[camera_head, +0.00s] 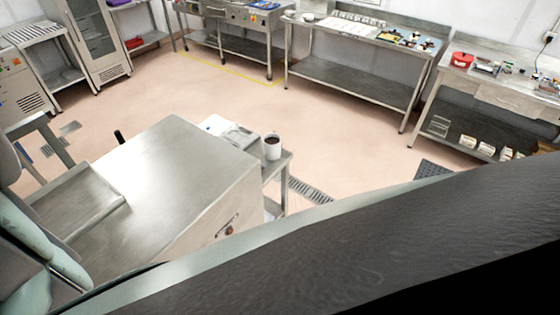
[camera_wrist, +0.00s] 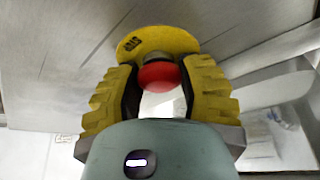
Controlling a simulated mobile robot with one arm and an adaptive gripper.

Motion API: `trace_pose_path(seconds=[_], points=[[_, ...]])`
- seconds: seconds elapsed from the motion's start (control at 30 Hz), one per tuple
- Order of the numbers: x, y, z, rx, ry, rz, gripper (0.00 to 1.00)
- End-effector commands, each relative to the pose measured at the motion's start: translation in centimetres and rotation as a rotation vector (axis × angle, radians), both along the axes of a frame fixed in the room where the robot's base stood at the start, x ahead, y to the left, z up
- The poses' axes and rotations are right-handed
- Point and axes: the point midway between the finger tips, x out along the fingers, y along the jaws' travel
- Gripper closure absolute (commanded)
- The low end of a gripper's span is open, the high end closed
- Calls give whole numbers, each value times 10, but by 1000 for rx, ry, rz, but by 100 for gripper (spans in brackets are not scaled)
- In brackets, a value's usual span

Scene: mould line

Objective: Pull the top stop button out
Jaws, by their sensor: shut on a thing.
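In the wrist view, a red stop button (camera_wrist: 158,76) with a dark collar stands out from a round yellow plate (camera_wrist: 150,40) with dark lettering. The plate is on a grey metal surface (camera_wrist: 60,50). My gripper (camera_wrist: 160,84) has its two ridged yellow fingers on either side of the red button and is shut on it. The palm hides part of the view below the button. No stop button can be made out in the head view, and my gripper does not show there.
In the head view, a large steel cabinet (camera_head: 160,165) stands close on the left. Beside it, a small table (camera_head: 282,158) holds a mug (camera_head: 272,147) of dark liquid. Steel benches (camera_head: 350,72) line the back wall. The floor (camera_head: 340,130) between is mostly clear.

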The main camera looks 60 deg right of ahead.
Motion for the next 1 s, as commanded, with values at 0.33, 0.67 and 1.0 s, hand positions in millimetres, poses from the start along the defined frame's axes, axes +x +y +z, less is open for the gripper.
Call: trace_pose_path(seconds=[0.33,0.67,1.0], points=[[0,-2,-1,-10,1,-1,100],[0,-1,9,-7,-1,-1,100],[0,-1,11,-3,0,-1,100]])
